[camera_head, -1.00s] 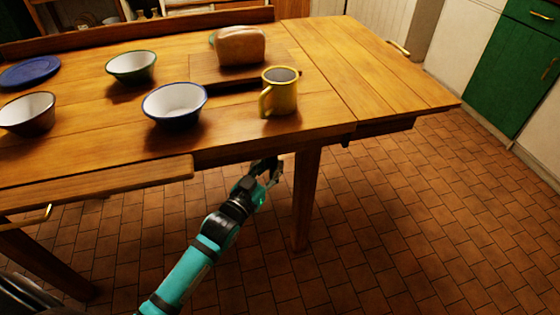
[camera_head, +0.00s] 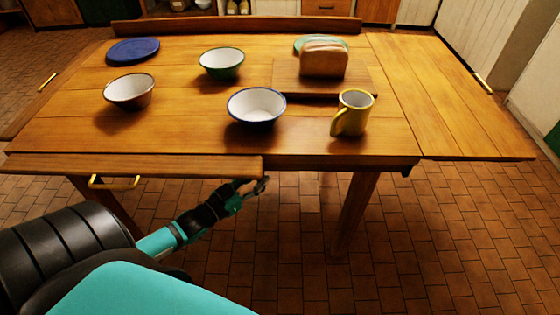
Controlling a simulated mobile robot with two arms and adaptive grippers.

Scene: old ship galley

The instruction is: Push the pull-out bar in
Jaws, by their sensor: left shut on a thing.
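The wooden table (camera_head: 225,139) fills the middle of the head view. A wooden board (camera_head: 190,165) with a brass handle (camera_head: 115,183) sticks out along its front left. A dark piece (camera_head: 406,169) shows under the front right corner, below the raised right leaf (camera_head: 460,110); I cannot tell whether it is the pull-out bar. My left gripper (camera_head: 262,184) is just under the table's front edge, beside the right end of the board. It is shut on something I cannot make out. My right gripper is out of view.
On the table are a yellow mug (camera_head: 354,115), a blue-rimmed bowl (camera_head: 256,104), a green bowl (camera_head: 222,63), a brown bowl (camera_head: 129,90), a blue plate (camera_head: 133,50) and bread (camera_head: 324,58) on a board. A table leg (camera_head: 353,210) stands right of my gripper.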

